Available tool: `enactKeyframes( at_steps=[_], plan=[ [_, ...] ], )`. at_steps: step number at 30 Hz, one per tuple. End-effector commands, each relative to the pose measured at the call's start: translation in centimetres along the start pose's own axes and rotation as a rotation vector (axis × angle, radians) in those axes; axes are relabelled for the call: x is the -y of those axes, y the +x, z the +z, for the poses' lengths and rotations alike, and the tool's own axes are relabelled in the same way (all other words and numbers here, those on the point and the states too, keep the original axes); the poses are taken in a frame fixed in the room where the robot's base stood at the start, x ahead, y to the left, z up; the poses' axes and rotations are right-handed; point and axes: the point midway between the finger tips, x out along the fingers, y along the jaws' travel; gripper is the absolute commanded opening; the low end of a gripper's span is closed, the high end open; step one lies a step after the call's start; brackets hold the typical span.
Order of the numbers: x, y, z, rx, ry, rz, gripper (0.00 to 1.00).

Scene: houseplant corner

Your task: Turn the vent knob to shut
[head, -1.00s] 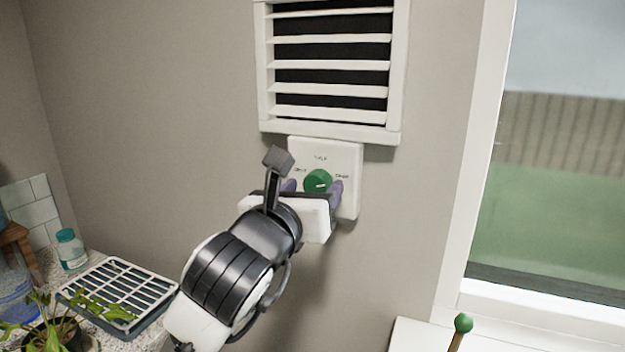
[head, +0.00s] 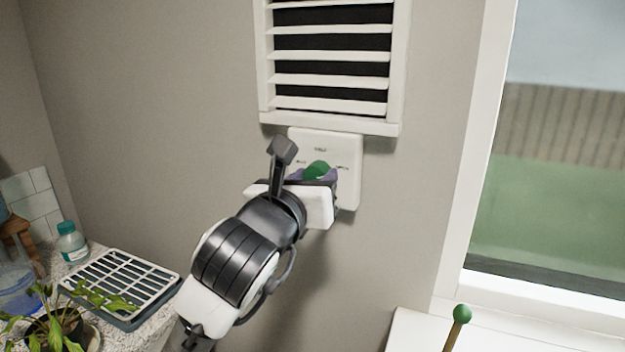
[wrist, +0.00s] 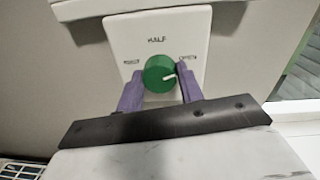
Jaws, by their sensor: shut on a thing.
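The green vent knob (head: 317,169) sits on a white wall plate (head: 350,190) just below the vent. The plate (wrist: 199,45) shows "HALF" at the top and a small label at each side, too blurred to read surely. My gripper (wrist: 160,85) is shut on the knob, one purple finger at each side. In the head view my gripper (head: 316,174) hides the lower part of the knob and its pointer.
The white slatted vent (head: 330,80) above has its slats apart with dark gaps. A window (head: 560,180) is at the right, with a green-topped stick (head: 462,314) below it. At lower left are a rack tray (head: 120,285), a bottle (head: 71,242) and a potted plant (head: 62,325).

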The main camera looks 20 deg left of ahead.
Motion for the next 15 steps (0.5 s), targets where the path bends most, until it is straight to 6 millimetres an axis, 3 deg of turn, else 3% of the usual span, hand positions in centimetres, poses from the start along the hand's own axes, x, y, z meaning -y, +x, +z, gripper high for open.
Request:
enactKeyframes(
  at_steps=[15],
  plan=[
    [-0.05, -0.01, -0.11, -0.014, -0.330, 0.001, 0.14]
  ],
)
